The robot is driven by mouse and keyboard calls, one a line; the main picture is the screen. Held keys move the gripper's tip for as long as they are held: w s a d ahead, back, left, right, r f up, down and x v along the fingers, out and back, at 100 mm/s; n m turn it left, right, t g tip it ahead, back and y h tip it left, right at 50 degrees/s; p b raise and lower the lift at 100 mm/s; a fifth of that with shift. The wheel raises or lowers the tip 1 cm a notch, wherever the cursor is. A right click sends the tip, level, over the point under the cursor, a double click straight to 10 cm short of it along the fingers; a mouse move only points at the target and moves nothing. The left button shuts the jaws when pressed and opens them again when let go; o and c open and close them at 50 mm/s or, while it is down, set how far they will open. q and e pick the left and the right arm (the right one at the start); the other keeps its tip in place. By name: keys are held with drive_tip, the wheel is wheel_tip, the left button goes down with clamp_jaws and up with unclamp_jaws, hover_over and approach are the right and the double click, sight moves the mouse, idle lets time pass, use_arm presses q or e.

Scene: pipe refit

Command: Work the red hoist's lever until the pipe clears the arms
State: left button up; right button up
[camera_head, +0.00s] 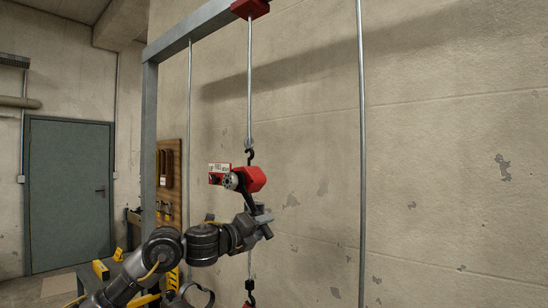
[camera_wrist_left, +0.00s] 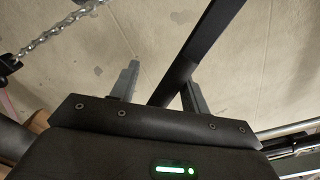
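The red hoist (camera_head: 254,179) hangs from a black hook on a rod below the overhead beam. Its dark lever (camera_head: 248,201) points down toward my left gripper (camera_head: 263,222). In the left wrist view, the black lever (camera_wrist_left: 205,45) runs between the two fingers of my left gripper (camera_wrist_left: 158,88). The fingers are apart, with a clear gap between the lever and the left finger; contact with the right finger cannot be told. My right gripper is out of view.
A grey steel frame (camera_head: 150,130) stands left of the hoist, with a red block (camera_head: 250,8) on its beam. A chain (camera_wrist_left: 62,24) hangs close by. A concrete wall (camera_head: 450,150) is behind. A grey door (camera_head: 70,190) is far left.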

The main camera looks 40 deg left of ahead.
sight(268, 228)
use_arm(q)
drive_tip(key=r+p, duration=0.1)
drive_tip(key=d+r+n+p, duration=0.1)
drive_tip(key=p, duration=0.1)
drive_tip(key=shift+w+d+r, duration=0.1)
drive_tip(key=shift+d+r, duration=0.05)
drive_tip(key=shift+d, duration=0.15)
drive_tip(key=shift+d+r+p, duration=0.2)
drive_tip(key=shift+d+p, duration=0.3)
drive_tip(key=shift+d, duration=0.1)
drive_tip(key=r+p, duration=0.1)
drive_tip(key=d+r+n+p, duration=0.1)
drive_tip(key=r+p, duration=0.1)
drive_tip(key=p, duration=0.1)
drive_tip(key=shift+d+n, duration=0.25)
drive_tip(key=shift+n, duration=0.05)
drive_tip(key=shift+d+r+p, duration=0.2)
drive_tip(key=shift+d+p, duration=0.1)
drive_tip(key=shift+p, duration=0.05)
